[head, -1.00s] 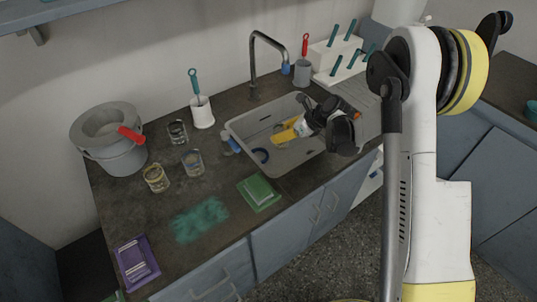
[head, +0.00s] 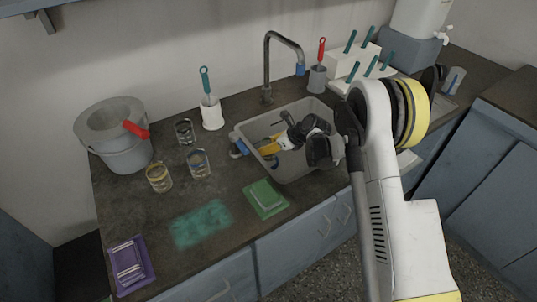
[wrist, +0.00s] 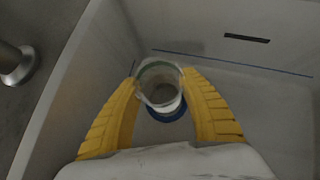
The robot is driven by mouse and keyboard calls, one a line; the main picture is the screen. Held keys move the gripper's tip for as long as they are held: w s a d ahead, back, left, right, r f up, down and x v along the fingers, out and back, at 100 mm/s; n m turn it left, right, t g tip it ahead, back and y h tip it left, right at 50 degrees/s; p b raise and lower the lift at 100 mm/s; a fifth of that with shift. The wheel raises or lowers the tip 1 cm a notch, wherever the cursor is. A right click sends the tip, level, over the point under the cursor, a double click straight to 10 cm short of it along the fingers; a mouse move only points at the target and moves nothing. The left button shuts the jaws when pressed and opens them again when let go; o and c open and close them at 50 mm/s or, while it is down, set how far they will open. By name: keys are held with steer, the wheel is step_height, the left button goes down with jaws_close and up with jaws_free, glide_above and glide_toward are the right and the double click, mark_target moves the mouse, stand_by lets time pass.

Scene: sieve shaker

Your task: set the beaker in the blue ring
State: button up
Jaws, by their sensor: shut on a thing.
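My gripper (wrist: 160,80) is shut on a small clear beaker (wrist: 158,70), which sits between the yellow fingertips in the wrist view. The blue ring (wrist: 168,115) shows as a blue arc just past the beaker's lower edge, on the light basin floor. The beaker covers most of the ring. I cannot tell whether the beaker is inside the ring or above it. In the head view my gripper (head: 265,147) is down in the left part of the grey basin (head: 300,172), and the held beaker is hard to make out there.
A tap (head: 267,70) stands behind the basin. Several glass beakers, including a yellow-banded one (head: 158,178), stand on the counter at left, near a grey bucket (head: 122,155). Basin walls are close to my fingers.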

step_height(320, 180, down, 4)
steer(key=shift+r+b, duration=0.2)
steer(key=shift+b, duration=0.6)
steer(key=shift+r, duration=0.2)
steer(key=shift+f, duration=0.1)
steer(key=o, duration=1.2)
steer(key=shift+f, duration=0.1)
